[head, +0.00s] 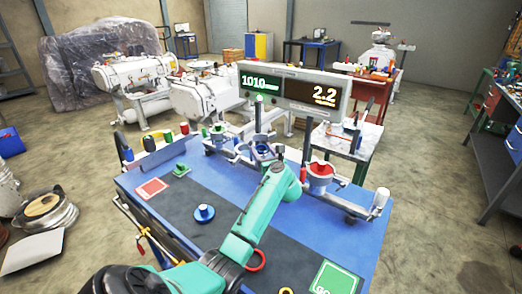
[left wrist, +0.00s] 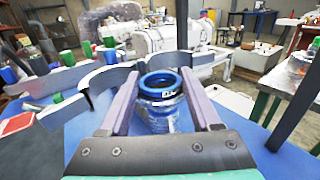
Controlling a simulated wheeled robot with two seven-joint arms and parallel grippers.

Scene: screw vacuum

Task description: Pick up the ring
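A blue ring (left wrist: 160,84) sits on top of a clear, shiny round fitting (left wrist: 160,118) in the left wrist view. My left gripper (left wrist: 160,98) has its two fingers spread, one on each side of the ring and fitting. Whether the fingers touch them is hard to tell. In the head view my green arm reaches over the blue table to the left gripper (head: 268,160), beside a blue-topped fitting (head: 263,151) under the display. A separate red ring (head: 256,261) shows beside my arm, partly hidden by it. My right gripper is not in view.
The blue table (head: 225,198) carries a blue knob-like piece (head: 204,213), a red pad (head: 151,188) and a green pad (head: 335,277). A display (head: 294,88) reading 1010 and 2.2 stands behind. A red-topped funnel piece (head: 320,170) stands to the right.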

